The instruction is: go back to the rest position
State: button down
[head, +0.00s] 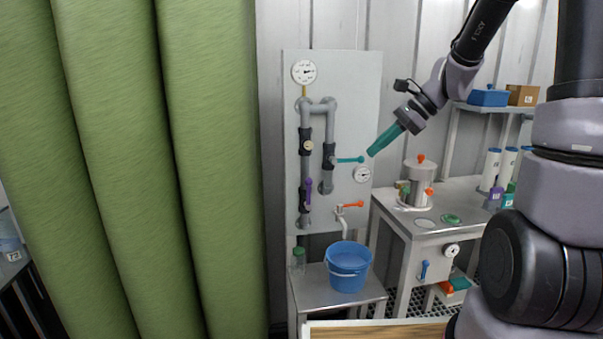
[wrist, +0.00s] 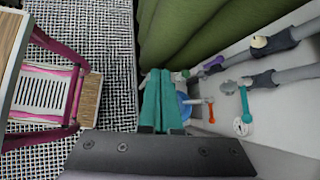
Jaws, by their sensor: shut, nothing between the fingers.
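My gripper (head: 371,153) has teal fingers and is in the air in front of the white pipe panel (head: 350,92) in the head view, pointing down and left. Its tip appears close to the teal valve handle (head: 350,160), but I cannot tell the gap in depth. In the wrist view the two teal fingers (wrist: 162,100) lie together with nothing between them. The teal handle also shows in the wrist view (wrist: 244,103), to the right of the fingers and apart from them.
A blue bucket (head: 348,268) stands on a low metal bench below a tap with an orange handle (head: 350,205). A metal vessel (head: 420,183) stands on the table to the right. Green curtains (head: 130,170) hang on the left. A pink-framed stool (wrist: 75,90) stands on the grated floor.

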jog(key=s+d+r+n+t+h, duration=0.2)
jog(key=s+r+n, duration=0.3)
jog(key=s, duration=0.3)
jog(key=s+d+r+n+t+h, duration=0.3)
jog(key=s+r+n, duration=0.3)
jog(key=s, duration=0.3)
jog(key=shift+d+n+h, duration=0.65)
jog(key=shift+n+h, duration=0.05)
jog(key=shift+n, duration=0.1)
